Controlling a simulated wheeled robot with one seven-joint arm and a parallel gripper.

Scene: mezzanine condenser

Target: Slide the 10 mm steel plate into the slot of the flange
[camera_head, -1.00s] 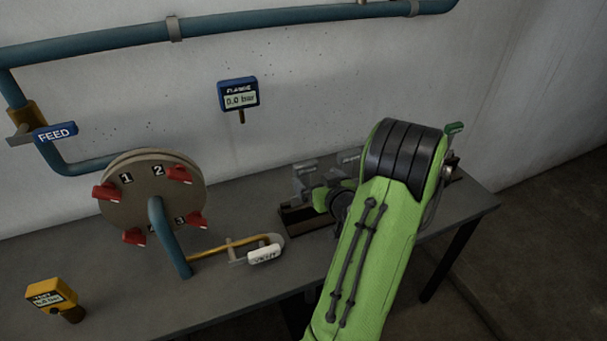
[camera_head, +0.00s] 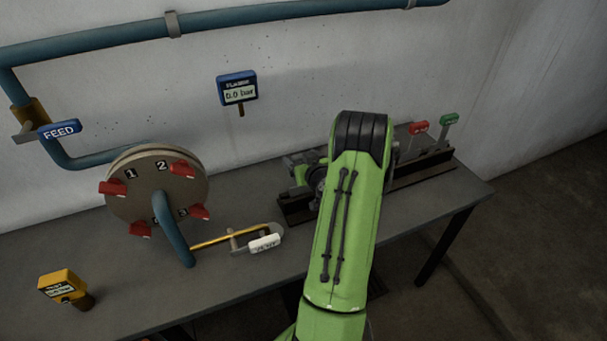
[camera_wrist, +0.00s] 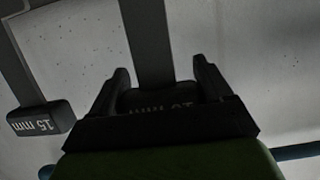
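The flange (camera_head: 138,188) is a pair of round brown discs with red clamps and numbers at the left of the bench in the head view. The edge between its discs shows at the top. The 10 mm plate's dark handle (camera_wrist: 158,101), its lettering upside down, lies between the fingers of my gripper (camera_wrist: 160,82) in the wrist view. A grey strip (camera_wrist: 147,40) runs up from that handle. Whether the fingers press on it cannot be told. In the head view my arm hides the gripper and this plate.
A 15 mm handle (camera_wrist: 40,118) is close at the left in the wrist view. A dark rack (camera_head: 425,172) with red (camera_head: 418,128) and green (camera_head: 449,119) tags stands at the right.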

